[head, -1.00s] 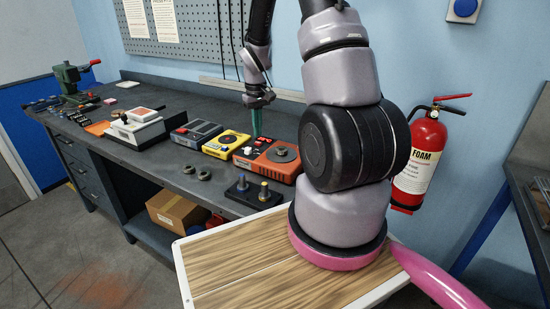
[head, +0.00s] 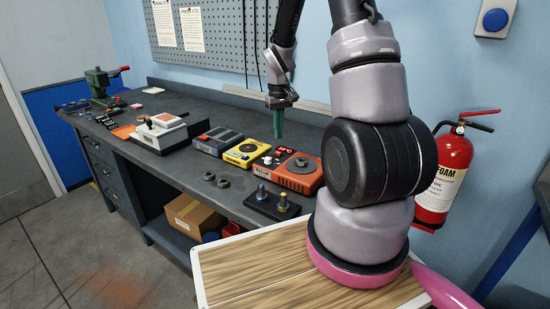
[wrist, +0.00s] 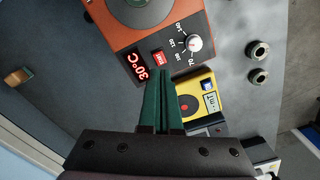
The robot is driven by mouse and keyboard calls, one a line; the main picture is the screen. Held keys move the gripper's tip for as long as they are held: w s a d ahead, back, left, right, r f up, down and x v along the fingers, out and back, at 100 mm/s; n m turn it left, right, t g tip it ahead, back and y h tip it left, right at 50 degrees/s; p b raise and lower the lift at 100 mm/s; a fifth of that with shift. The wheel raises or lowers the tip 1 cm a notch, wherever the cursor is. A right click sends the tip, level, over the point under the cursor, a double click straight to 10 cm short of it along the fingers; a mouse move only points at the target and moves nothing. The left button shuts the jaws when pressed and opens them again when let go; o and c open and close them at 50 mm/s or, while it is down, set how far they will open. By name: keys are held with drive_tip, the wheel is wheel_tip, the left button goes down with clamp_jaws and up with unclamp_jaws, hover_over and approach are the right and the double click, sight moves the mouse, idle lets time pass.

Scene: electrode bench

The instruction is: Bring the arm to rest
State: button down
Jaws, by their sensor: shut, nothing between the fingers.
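My gripper (head: 279,134) hangs above the bench with its green fingers pointing down, over the row of devices. In the wrist view its green fingers (wrist: 162,84) are together with nothing between them. Below them in that view are the orange hotplate (wrist: 155,22), with a red display reading 30°C and a white knob, and a yellow device (wrist: 195,97). My arm rises from its pink base ring at the right of the head view, and its upper part runs out of the top of the picture.
The bench (head: 215,112) carries the orange hotplate (head: 295,172), the yellow device (head: 246,152), a grey device (head: 217,139), a white balance (head: 160,132) and a green press (head: 103,83). A post stand (head: 270,205) is near the front edge. A fire extinguisher (head: 446,172) hangs on the wall.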

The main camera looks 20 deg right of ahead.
drive_tip(key=s+a+r+m+t, duration=0.15)
drive_tip(key=s+r, duration=0.25)
drive_tip(key=r, duration=0.4)
drive_tip(key=s+a+r+m+t+y, duration=0.1)
drive_tip(key=s+a+r+t, duration=0.1)
drive_tip(key=s+r, duration=0.5)
drive_tip(key=s+a+r+m+t, duration=0.1)
drive_tip(key=s+a+r, duration=0.1)
drive_tip(key=r, duration=0.8)
drive_tip(key=s+a+r+t, duration=0.1)
drive_tip(key=s+r, duration=0.1)
drive_tip(key=s, duration=0.3)
drive_tip(key=s+a+r+m+t+y, duration=0.1)
drive_tip(key=s+r, duration=0.1)
drive_tip(key=s, duration=0.2)
drive_tip(key=shift+s+a+r+t, duration=0.35)
drive_tip(key=shift+s+a+r, duration=0.05)
drive_tip(key=shift+m, duration=0.25)
idle(3.9)
